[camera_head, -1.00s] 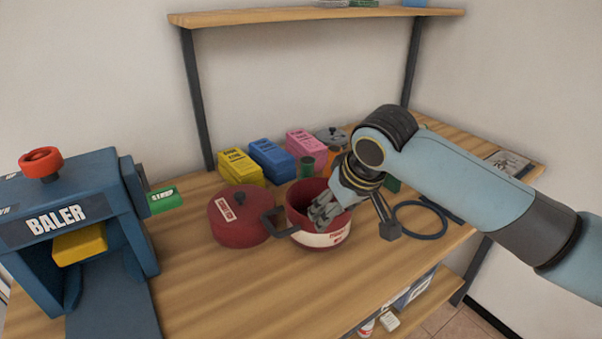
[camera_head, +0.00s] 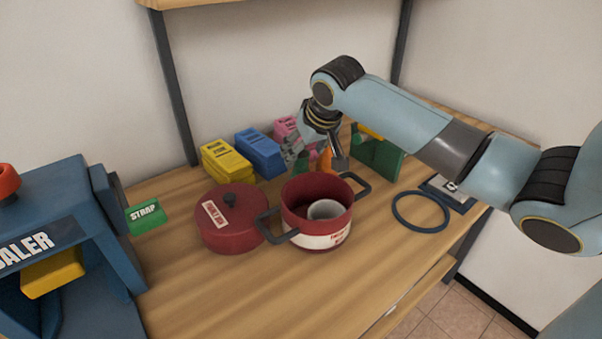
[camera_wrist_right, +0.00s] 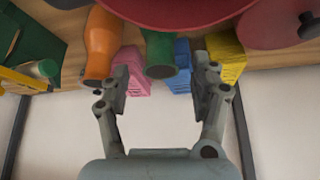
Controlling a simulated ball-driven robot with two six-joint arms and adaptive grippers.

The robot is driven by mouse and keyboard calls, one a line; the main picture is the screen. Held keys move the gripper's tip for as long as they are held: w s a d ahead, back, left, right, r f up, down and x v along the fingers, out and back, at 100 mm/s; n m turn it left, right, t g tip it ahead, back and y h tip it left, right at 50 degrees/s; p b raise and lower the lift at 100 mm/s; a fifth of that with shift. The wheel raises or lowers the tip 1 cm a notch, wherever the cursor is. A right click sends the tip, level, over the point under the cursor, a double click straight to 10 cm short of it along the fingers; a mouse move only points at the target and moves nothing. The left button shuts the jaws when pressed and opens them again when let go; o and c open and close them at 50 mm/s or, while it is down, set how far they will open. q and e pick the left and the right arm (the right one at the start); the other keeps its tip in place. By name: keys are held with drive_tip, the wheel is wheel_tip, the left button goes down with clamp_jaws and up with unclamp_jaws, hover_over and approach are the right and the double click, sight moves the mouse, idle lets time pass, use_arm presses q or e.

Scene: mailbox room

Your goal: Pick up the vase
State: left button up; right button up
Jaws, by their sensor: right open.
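An orange vase-shaped object (camera_wrist_right: 101,45) shows in the right wrist view, and part of it (camera_head: 325,160) shows in the head view behind the red pot. A dark green round vessel (camera_wrist_right: 160,58) stands beside it, in line with the gap between my right fingers. I cannot tell which of these is the vase. My right gripper (camera_head: 293,152) is open and empty behind the pot, near the coloured boxes. In the right wrist view the open fingers (camera_wrist_right: 160,78) point toward the green vessel, with no visible contact. My left gripper is not in view.
The red pot (camera_head: 304,225) holds a grey cup (camera_head: 326,209); its lidded neighbour (camera_head: 230,232) stands left. Yellow (camera_head: 226,161), blue (camera_head: 259,153) and pink (camera_head: 285,129) boxes stand behind. A blue ring (camera_head: 420,225) lies right. The front tabletop is clear.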

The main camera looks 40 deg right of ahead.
sight(303, 156)
drive_tip(key=x, duration=0.4)
drive_tip(key=shift+s+a, duration=0.1)
drive_tip(key=shift+s, duration=0.1)
drive_tip(key=c, duration=0.4)
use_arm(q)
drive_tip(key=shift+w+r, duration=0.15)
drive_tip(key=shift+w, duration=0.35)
use_arm(e)
clamp_jaws()
